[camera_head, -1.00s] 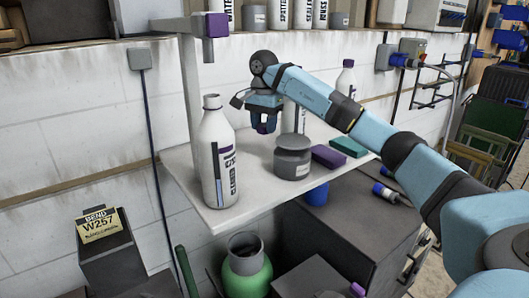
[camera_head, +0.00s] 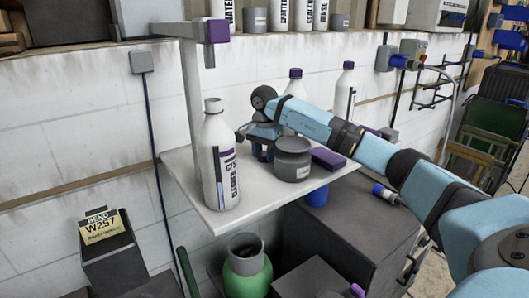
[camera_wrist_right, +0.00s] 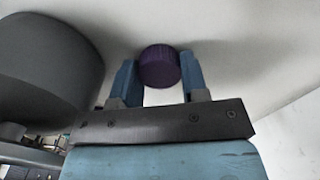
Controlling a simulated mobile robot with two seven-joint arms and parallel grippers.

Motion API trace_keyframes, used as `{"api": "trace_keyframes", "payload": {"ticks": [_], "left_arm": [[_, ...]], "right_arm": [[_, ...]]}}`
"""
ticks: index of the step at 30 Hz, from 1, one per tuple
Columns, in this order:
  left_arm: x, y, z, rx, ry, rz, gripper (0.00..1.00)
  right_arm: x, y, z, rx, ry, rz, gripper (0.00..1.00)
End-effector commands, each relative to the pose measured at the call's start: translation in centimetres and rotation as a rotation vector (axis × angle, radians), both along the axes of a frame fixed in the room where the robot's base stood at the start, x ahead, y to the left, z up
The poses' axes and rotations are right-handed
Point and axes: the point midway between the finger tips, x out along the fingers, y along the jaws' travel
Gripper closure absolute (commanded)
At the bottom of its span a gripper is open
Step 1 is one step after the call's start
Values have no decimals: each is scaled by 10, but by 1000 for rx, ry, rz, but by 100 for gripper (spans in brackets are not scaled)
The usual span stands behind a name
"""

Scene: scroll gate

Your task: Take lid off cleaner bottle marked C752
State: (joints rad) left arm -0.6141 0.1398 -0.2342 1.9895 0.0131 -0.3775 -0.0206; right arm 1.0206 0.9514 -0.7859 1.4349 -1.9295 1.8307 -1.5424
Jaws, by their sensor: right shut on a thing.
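A white bottle (camera_head: 219,165) with a dark, purple-edged label stands upright at the front left of the white shelf (camera_head: 240,207). Its label seems to read cleaner, but no code is legible. Its top is a bare grey neck with no purple lid on it. My right gripper (camera_head: 262,155) is low over the shelf, right of this bottle and behind a grey jar. In the right wrist view its fingers (camera_wrist_right: 160,80) are shut on a purple round lid (camera_wrist_right: 160,66), close to the white surface; I cannot tell whether it touches. My left gripper is not in view.
The grey lidded jar (camera_head: 292,160) stands close to the right gripper; a purple block (camera_head: 328,158) lies right of it. Two purple-capped bottles (camera_head: 295,88) (camera_head: 345,95) stand behind my right arm. A post with a purple-ended arm (camera_head: 214,28) rises at the shelf's left.

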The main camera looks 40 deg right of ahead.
Motion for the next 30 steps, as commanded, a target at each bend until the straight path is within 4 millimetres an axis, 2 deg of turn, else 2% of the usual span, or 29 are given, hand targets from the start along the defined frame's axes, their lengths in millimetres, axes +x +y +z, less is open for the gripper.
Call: {"api": "trace_keyframes", "payload": {"ticks": [1,4,12,16,20,30], "left_arm": [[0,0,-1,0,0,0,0],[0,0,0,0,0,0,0],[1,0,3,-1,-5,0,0],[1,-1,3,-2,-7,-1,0],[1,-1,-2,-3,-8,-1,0],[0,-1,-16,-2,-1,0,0]], "right_arm": [[0,0,-2,0,0,-1,57],[0,0,-1,0,0,-1,34],[0,0,0,0,0,0,34],[0,0,8,0,-2,-1,34],[1,0,30,-1,-5,-1,34],[1,0,102,0,-4,-1,34]]}}
